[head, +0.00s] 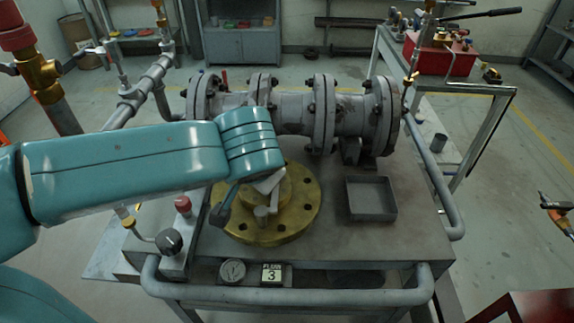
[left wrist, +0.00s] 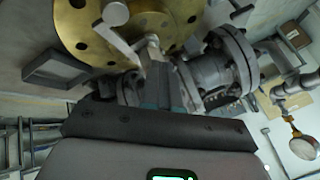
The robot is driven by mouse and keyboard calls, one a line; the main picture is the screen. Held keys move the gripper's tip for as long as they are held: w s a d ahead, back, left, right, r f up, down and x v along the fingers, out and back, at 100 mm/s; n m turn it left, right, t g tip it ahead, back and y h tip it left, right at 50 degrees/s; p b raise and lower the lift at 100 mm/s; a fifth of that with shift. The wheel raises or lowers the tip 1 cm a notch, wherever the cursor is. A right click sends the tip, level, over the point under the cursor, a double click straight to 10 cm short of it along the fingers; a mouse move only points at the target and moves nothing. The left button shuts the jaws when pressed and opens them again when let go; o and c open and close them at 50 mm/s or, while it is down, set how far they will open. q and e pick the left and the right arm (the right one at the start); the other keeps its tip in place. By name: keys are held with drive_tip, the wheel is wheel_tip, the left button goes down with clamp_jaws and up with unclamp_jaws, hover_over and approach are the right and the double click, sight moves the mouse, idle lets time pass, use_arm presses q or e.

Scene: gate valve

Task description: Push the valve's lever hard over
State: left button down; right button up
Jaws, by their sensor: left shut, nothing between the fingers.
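The valve's brass flange (head: 300,212) lies flat on the bench top, also in the left wrist view (left wrist: 82,30). A pale grey bar (left wrist: 120,42) and a round post (left wrist: 115,14) stand over the flange in the left wrist view. My left gripper (left wrist: 152,50) is shut and empty, its tip close to the bar; I cannot tell whether they touch. My right gripper is out of view.
A flanged grey pipe (head: 345,112) runs across behind the valve. A shallow grey tray (head: 371,207) sits right of the flange. A handrail (head: 290,297) edges the front.

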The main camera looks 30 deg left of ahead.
use_arm(q)
drive_tip(key=shift+s+a+m+b, duration=0.15)
drive_tip(key=shift+a+m+b, duration=0.2)
drive_tip(key=shift+a+m, duration=0.1)
drive_tip(key=shift+a, duration=0.15)
idle(0.6)
drive_tip(key=shift+w, duration=0.7)
